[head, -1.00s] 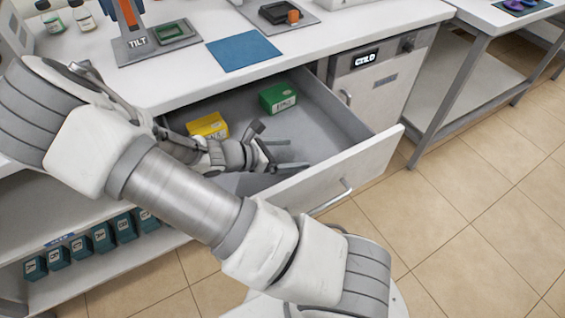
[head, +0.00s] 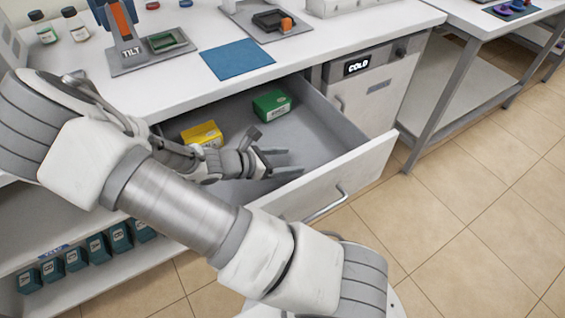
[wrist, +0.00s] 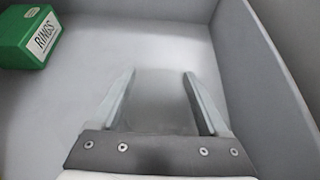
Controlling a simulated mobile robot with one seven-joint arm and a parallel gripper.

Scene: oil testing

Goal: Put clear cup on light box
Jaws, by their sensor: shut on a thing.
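My gripper (head: 284,162) is low inside the open drawer (head: 340,138). In the wrist view my gripper (wrist: 158,82) has its two fingers apart, shut on a very faint, see-through shape that I take to be the clear cup (wrist: 158,100). Its outline is hard to make out against the grey drawer floor. I cannot make out the cup in the head view. I cannot pick out a light box with certainty in either view.
A green RINGS box (head: 271,105) and a yellow box (head: 202,134) lie in the drawer. The drawer front (head: 345,175) and side walls surround my gripper. On the counter are a TILT stand (head: 130,55) and a blue mat (head: 237,59).

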